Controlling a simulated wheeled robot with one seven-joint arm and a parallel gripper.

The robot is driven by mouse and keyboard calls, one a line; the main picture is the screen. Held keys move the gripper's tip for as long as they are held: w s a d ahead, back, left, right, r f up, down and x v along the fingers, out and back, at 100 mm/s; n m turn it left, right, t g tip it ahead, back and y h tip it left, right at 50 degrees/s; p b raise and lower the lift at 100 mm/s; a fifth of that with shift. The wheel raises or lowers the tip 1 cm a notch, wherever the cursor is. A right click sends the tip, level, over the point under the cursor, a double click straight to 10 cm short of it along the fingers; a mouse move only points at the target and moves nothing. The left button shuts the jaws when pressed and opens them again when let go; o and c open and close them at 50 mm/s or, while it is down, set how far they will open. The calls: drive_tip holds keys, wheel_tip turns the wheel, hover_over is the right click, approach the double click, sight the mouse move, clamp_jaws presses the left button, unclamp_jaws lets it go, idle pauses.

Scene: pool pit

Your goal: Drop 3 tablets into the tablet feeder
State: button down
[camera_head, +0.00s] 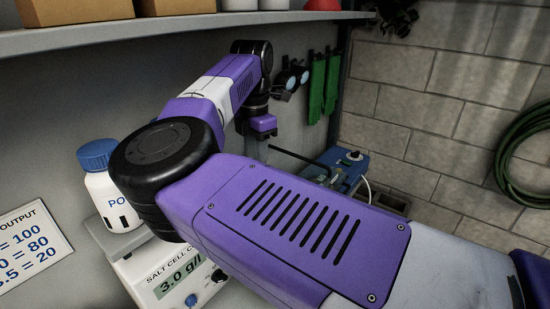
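My purple and black arm crosses the middle of the view, and its far end bends down at the back wall. My gripper (261,128) is there, pointing down, small and partly hidden by my own arm. Its fingertips are not clear, so I cannot tell whether it is open or holds anything. No tablets can be made out. No tablet feeder can be clearly identified; my arm covers much of the area below the gripper.
A white bottle with a blue cap (97,154) stands at left above a salt cell controller (173,281) reading 3.0. A blue device (348,162) sits right of the gripper. Green gloves (323,88) and goggles (291,80) hang behind. A shelf (180,33) runs overhead. A green hose (507,160) hangs right.

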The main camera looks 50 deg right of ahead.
drive_tip(key=shift+w+a+f, duration=0.3)
drive_tip(key=shift+w+a, duration=0.3)
drive_tip(key=shift+w, duration=0.1)
drive_tip(key=shift+f+b, duration=1.8)
drive_tip(key=shift+f, duration=1)
drive_tip(key=shift+a, duration=0.1)
drive_tip(key=c, duration=1)
unclamp_jaws()
drive_tip(key=shift+o, duration=0.2)
wheel_tip(320, 180, up, 6)
drive_tip(key=p, duration=0.3)
drive_tip(key=shift+p, duration=0.3)
